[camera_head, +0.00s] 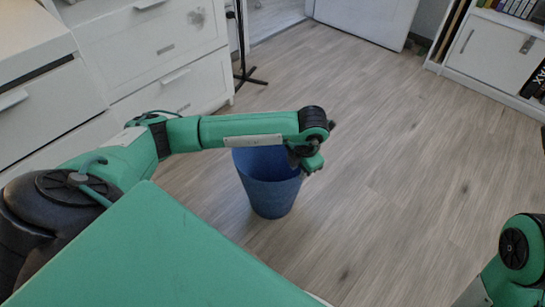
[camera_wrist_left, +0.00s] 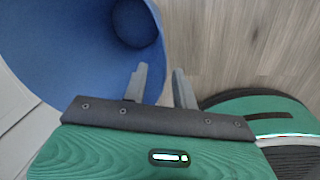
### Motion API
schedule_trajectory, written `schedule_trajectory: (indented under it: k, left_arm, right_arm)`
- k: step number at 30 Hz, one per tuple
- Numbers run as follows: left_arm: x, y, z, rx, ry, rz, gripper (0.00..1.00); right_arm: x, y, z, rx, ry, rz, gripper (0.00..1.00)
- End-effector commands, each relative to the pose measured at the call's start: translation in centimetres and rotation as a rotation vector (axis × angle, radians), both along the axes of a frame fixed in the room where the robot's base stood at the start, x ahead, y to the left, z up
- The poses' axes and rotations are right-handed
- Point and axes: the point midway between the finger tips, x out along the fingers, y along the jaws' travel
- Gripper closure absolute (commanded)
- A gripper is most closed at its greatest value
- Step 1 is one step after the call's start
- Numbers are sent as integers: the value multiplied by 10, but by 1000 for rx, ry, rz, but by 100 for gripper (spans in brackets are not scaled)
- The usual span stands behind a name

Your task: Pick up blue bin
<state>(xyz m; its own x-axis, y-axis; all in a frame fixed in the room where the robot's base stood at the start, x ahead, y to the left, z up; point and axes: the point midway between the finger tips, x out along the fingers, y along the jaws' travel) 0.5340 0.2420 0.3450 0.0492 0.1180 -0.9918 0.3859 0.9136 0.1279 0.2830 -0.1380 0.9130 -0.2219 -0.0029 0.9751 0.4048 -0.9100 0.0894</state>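A blue bin (camera_head: 270,188) stands upright on the wood floor in the head view. My left forearm crosses above it and hides part of its rim. My left gripper (camera_head: 307,163) points down at the bin's right rim. In the left wrist view, the bin (camera_wrist_left: 60,45) fills the upper left, with its inside showing. The left gripper (camera_wrist_left: 160,70) is open there, one finger over the bin's inside and the other outside over the floor. The rim runs between the fingers; I cannot tell whether either touches it. My right gripper is out of view; only part of my right arm shows.
White drawers (camera_head: 160,55) stand behind and left of the bin. A black stand foot (camera_head: 250,77) is on the floor behind it. A white shelf unit (camera_head: 490,50) with books is at the far right. The floor (camera_head: 400,170) right of the bin is clear.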

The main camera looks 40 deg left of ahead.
Motion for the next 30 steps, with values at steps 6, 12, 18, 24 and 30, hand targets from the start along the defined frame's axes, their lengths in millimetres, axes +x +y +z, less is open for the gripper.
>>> schedule_trajectory:
  k: [6, 12, 18, 24, 30]
  left_arm:
    - [-1, 0, -19, -1, 0, 0, 72]
    - [-1, 1, -42, 0, 0, 1, 72]
    - [0, 3, -53, 1, -1, 1, 72]
    - [0, 3, -53, 1, -1, 1, 72]
    - [0, 3, -53, 1, 0, 0, 100]
  right_arm:
    - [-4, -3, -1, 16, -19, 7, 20]
    - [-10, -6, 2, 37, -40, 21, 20]
    - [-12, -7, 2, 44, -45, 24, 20]
    - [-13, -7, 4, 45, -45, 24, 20]
    - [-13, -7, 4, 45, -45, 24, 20]
